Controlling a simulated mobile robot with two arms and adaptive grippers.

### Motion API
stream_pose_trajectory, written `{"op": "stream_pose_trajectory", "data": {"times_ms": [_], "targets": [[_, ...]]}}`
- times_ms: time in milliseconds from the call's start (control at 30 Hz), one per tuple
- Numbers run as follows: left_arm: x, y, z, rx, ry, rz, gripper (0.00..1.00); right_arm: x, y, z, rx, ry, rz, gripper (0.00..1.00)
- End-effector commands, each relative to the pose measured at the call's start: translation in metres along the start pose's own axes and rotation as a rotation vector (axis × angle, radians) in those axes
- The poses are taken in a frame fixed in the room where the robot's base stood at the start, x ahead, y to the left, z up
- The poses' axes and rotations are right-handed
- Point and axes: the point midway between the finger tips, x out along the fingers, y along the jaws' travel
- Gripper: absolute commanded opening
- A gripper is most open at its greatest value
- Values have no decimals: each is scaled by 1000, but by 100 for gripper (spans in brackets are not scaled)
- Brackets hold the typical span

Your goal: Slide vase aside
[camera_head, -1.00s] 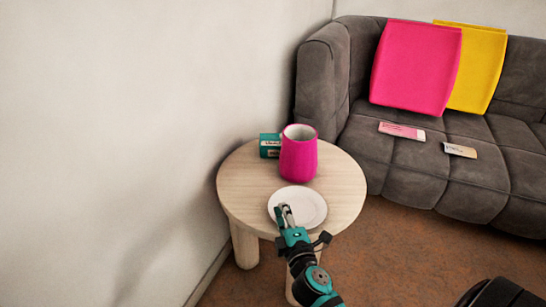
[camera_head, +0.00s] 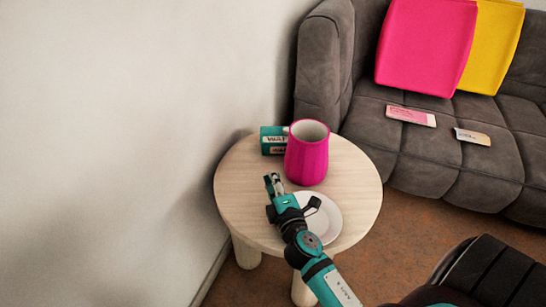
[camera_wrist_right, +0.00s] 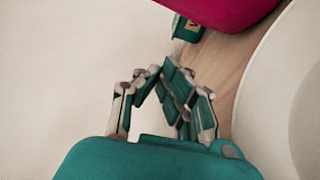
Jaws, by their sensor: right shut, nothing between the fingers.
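The magenta vase (camera_head: 307,158) stands upright on the round wooden table (camera_head: 237,190). In the right wrist view its lower part (camera_wrist_right: 232,8) shows at the top edge. My right gripper (camera_head: 272,179) is shut and empty, just left of the vase and over the table, with a small gap between them in the head view. In the right wrist view the shut fingers (camera_wrist_right: 160,75) reach up from the bottom, left of the plate. My left gripper is not in view.
A white plate (camera_head: 331,219) lies in front of the vase, partly hidden by my right arm. A green box (camera_head: 272,140) sits behind the vase at left. A wall bounds the left. A grey sofa (camera_head: 400,160) with pink and yellow cushions stands behind right.

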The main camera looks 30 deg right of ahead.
Motion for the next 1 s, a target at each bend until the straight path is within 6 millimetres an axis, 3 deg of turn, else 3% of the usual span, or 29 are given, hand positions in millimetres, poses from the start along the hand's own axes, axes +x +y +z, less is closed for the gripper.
{"op": "stream_pose_trajectory", "data": {"times_ms": [267, 500, 700, 1000], "targets": [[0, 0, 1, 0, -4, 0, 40, 48, 1, 0, -2, 0, 3, 0], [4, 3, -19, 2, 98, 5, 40, 99, 1, 1, 0, -1, 2, 0], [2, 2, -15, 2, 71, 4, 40, 86, 0, 28, -2, -1, -1, 0], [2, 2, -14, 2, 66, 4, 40, 83, 0, 38, 0, -1, 0, 0]]}}
